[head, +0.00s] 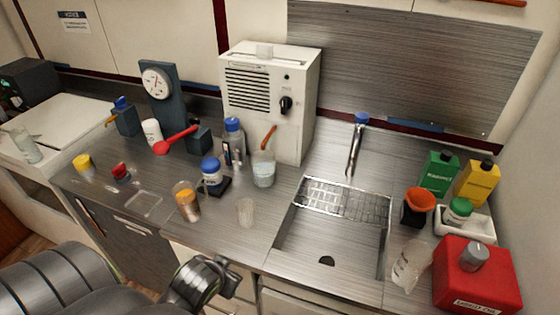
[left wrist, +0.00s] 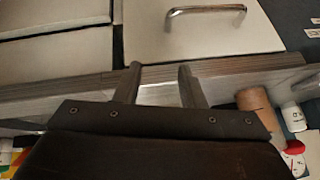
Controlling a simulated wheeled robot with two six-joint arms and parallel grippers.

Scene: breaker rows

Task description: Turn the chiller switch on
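The chiller (head: 300,125) is a white upright box with a slatted vent, standing at the back of the steel counter. Its switch looks like the black rotary knob (head: 286,104) on the right of the front face; its labels are too small to read. My left gripper (head: 230,275) is low in front of the counter's front edge, well away from the knob. In the left wrist view its two fingers (left wrist: 160,75) are apart with nothing between them. My right gripper is in neither view.
A wash bottle (head: 233,142) and a beaker (head: 263,170) stand in front of the chiller. Bottles and a jar (head: 187,203) stand nearer the front. A sink (head: 322,245) with a tap (head: 355,145) is at right. A dial gauge stand (head: 160,90) is at left.

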